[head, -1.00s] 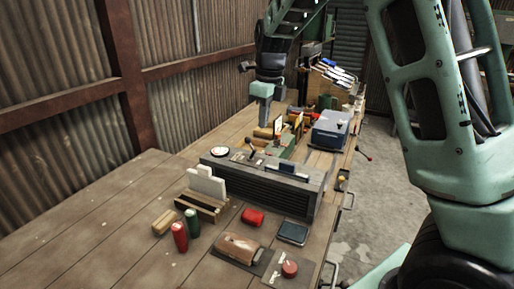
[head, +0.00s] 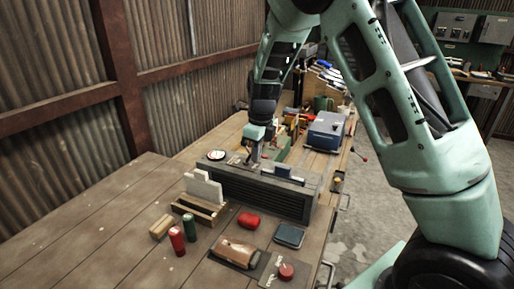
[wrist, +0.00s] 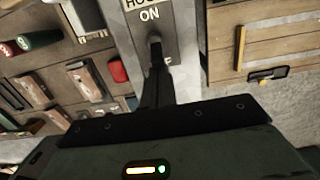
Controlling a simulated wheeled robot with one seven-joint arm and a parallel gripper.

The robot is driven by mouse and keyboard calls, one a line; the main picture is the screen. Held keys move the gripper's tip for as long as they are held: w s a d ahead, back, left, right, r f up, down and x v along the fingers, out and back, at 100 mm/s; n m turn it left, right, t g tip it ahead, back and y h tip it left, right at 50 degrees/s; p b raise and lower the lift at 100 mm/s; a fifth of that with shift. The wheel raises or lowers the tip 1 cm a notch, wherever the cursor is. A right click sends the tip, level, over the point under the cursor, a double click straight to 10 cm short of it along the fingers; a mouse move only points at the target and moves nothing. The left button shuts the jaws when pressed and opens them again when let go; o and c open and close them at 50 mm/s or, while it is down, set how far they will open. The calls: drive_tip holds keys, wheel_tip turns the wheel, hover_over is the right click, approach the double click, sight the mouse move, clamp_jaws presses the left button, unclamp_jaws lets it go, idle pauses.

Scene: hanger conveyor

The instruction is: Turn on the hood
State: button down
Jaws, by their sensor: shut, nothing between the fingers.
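The hood is a long grey box with a slatted front (head: 255,190) on the workbench. Its top plate (wrist: 180,22) fills the upper middle of the wrist view, with the label HOOD, ON at the top and a partly covered OFF below. A small dark switch lever (wrist: 154,39) stands between the two words; I cannot tell which way it is set. My gripper (head: 252,156) is shut and empty, pointing down at the hood's top. In the wrist view its dark fingertips (wrist: 157,66) are right by the lever, partly hiding OFF; contact is unclear.
A round gauge (head: 216,155) sits on the box's left end. A blue box (head: 326,131) stands behind right.

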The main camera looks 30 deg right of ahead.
drive_tip(key=shift+r, duration=0.1)
drive_tip(key=shift+r+p, duration=0.1)
drive_tip(key=shift+p, duration=0.45)
drive_tip(key=shift+w+a+g+p, duration=0.1)
drive_tip(key=shift+g+p, duration=0.2)
drive_tip(key=shift+p, duration=0.05)
drive_tip(key=shift+w+r+h+p, duration=0.15)
drive_tip(key=shift+h+p, duration=0.15)
drive_tip(key=shift+p, duration=0.65)
drive_tip(key=g+p, duration=0.1)
drive_tip(key=p, duration=0.1)
drive_tip(key=g+h+p, duration=0.1)
drive_tip(key=p, duration=0.2)
drive_tip(key=shift+w+a+r, duration=0.35)
drive_tip(key=shift+w, duration=0.05)
drive_tip(key=shift+w+a+g+h+p, duration=0.25)
drive_tip(key=shift+w+g+h+p, duration=0.15)
drive_tip(key=shift+g+h+p, duration=0.35)
drive_tip(key=shift+w+a+f+g, duration=0.2)
drive_tip(key=shift+w+g, duration=0.15)
drive_tip(key=shift+g, duration=0.2)
drive_tip(key=shift+s+r, duration=0.1)
drive_tip(key=shift+r, duration=0.1)
